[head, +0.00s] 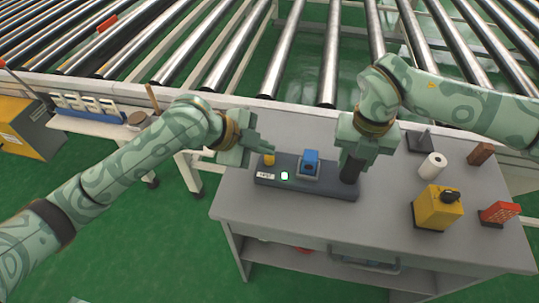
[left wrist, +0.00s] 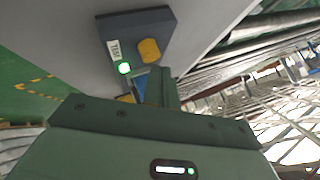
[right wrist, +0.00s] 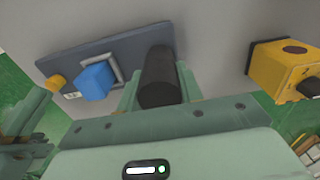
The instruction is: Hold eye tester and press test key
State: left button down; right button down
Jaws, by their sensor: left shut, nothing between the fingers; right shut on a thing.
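The eye tester (head: 318,188) is a dark grey bar on the grey table, with a yellow knob (head: 269,159), a lit pale-green light (head: 284,175) beside a TEST label (head: 265,176), a blue block (head: 311,157) and a black upright handle (head: 350,172). My right gripper (head: 353,158) is shut on the black handle, which also shows in the right wrist view (right wrist: 158,76). My left gripper (head: 260,148) is shut and empty, close by the yellow knob; I cannot tell whether they touch. In the left wrist view its fingers partly hide the blue block (left wrist: 140,88).
To the right on the table (head: 385,220) stand a yellow box (head: 437,208), a white roll (head: 433,165), a red block (head: 498,213) and a brown block (head: 481,153). A roller conveyor (head: 280,60) runs behind. The front of the tabletop is clear.

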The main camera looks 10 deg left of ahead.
aim_at(265, 158)
pick_arm(q)
jog(key=shift+r, duration=0.3)
jog(key=shift+r, duration=2.5)
pick_arm(e)
jog(key=c, duration=0.8)
grip_release()
jog(key=shift+c, duration=0.2)
jog(key=shift+r, duration=0.1)
